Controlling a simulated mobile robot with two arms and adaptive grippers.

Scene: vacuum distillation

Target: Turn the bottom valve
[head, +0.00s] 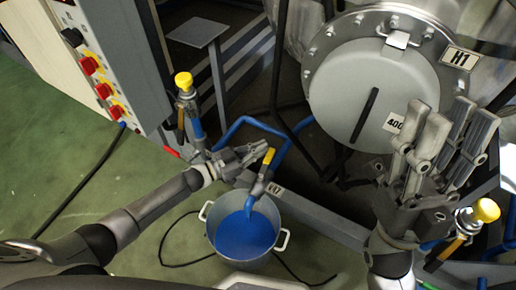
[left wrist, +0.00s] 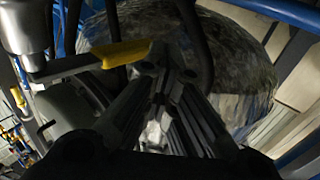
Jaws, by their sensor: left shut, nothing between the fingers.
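The bottom valve has a yellow-tipped lever (head: 268,157) above a spout that bends down into a metal pot of blue liquid (head: 247,232). In the left wrist view the lever (left wrist: 122,53) runs from the upper left, its yellow end right by my fingertips. My left gripper (head: 260,150) is shut and empty, close beside the lever; I cannot tell whether they touch. It also shows in the left wrist view (left wrist: 165,62). My right gripper (head: 458,112) is open and empty, raised in front of the round vessel hatch.
The round hatch (head: 350,85) labelled H1 is behind. A yellow-capped valve (head: 184,82) stands left of the pot, another (head: 486,210) at the right. A control box with red switches (head: 92,66) is at the upper left. Cables lie on the green floor.

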